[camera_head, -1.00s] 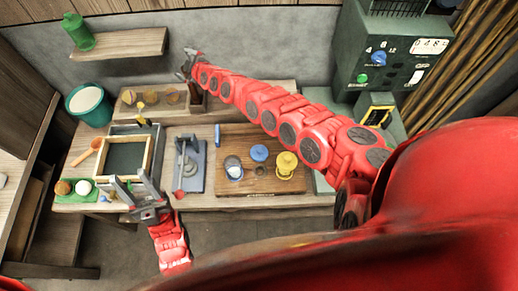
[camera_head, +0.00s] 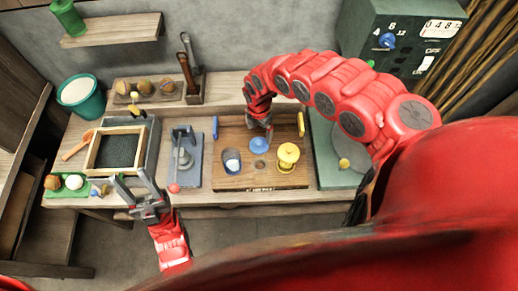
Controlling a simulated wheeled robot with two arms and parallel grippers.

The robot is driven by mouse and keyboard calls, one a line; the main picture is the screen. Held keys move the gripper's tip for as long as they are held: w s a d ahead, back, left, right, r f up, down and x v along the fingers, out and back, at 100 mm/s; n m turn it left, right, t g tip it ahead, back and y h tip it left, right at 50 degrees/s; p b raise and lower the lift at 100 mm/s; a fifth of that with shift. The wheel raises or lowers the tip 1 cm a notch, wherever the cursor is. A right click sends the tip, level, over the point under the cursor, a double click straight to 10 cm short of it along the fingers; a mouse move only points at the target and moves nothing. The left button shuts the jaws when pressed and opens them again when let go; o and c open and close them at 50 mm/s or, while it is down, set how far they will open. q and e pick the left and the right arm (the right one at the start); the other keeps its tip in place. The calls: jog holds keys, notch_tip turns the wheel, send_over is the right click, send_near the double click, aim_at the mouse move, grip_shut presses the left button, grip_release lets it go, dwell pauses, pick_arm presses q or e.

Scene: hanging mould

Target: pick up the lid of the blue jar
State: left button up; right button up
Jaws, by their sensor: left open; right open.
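The blue lid (camera_head: 259,145) lies on the wooden board (camera_head: 228,182), apart from its jar. The blue jar (camera_head: 232,161) stands uncovered to the left, with pale contents showing at its top. My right gripper (camera_head: 263,134) is open, pointing down just behind the blue lid. Its fingertips are small in the view, and I cannot tell whether they touch the lid. My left gripper (camera_head: 132,179) is open and empty near the table's front edge, left of the board.
A yellow jar (camera_head: 288,156) stands close to the right of the lid. A grey press-like stand (camera_head: 186,165) is left of the board, and a framed tray (camera_head: 116,150) farther left. A wooden holder with tools (camera_head: 194,88) stands behind. A green plate (camera_head: 327,150) lies right.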

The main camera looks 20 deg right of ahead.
jog(key=shift+f, duration=1.55)
jog(key=shift+w+a+f+p, duration=0.15)
jog(key=shift+f+p, duration=0.5)
jog(key=shift+f, duration=1.3)
jog(key=shift+d+f, duration=0.25)
jog(key=shift+f, duration=0.4)
jog(key=c, duration=1)
jog(key=shift+o, duration=0.2)
jog(key=shift+r, duration=0.1)
